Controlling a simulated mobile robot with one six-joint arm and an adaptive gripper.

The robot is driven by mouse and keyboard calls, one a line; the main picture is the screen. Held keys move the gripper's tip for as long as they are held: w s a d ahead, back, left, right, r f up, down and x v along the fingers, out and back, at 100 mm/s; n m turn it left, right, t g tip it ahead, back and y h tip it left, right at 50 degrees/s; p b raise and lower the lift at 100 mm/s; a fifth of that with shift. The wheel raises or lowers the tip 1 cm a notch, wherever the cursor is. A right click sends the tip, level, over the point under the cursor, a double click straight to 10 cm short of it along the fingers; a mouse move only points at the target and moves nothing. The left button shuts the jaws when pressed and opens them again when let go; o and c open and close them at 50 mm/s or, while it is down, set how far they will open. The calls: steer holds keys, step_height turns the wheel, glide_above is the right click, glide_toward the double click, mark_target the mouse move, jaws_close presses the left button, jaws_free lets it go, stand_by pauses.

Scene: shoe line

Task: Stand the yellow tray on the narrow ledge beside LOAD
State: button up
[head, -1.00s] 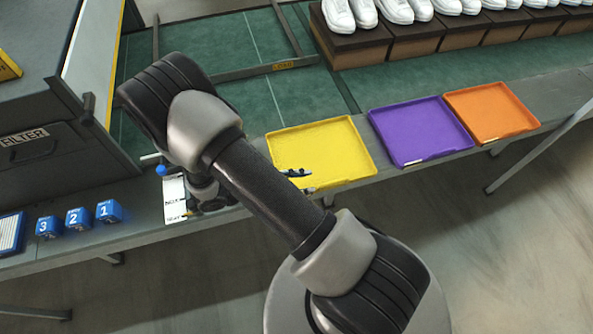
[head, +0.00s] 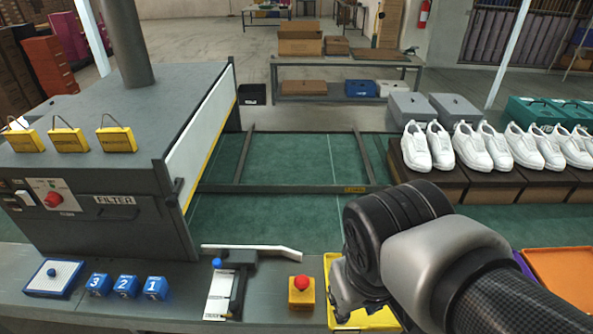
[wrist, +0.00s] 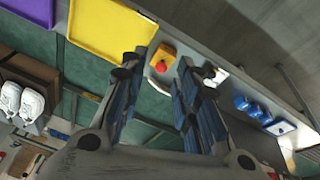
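The yellow tray (head: 332,268) lies flat on the grey front counter, mostly hidden behind my arm in the head view. The wrist view shows the tray (wrist: 108,24) empty, with its top edge cut off by the picture. A small yellow label (head: 355,189), too small to read now, sits on the dark crossbar of a frame over the green belt. I cannot tell which strip is the narrow ledge.
A yellow box with a red button (head: 301,290) stands left of the tray, and a blue-knobbed lever (head: 217,264) is farther left. Blue cubes (head: 126,287) line the counter. White shoes (head: 440,145) stand on brown boxes at right. An orange tray (head: 565,272) lies right.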

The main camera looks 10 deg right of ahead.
steer(key=shift+s+a+r+m+t+y, duration=0.15)
steer(key=shift+s+a+r+t+y, duration=0.15)
steer(key=shift+r+t, duration=0.25)
steer(key=shift+s+a+r+m+t+y, duration=0.15)
steer(key=shift+s+a+r+t+y, duration=0.05)
steer(key=shift+s+a+r+t, duration=0.25)
steer(key=shift+w, duration=0.1)
stand_by(0.6)
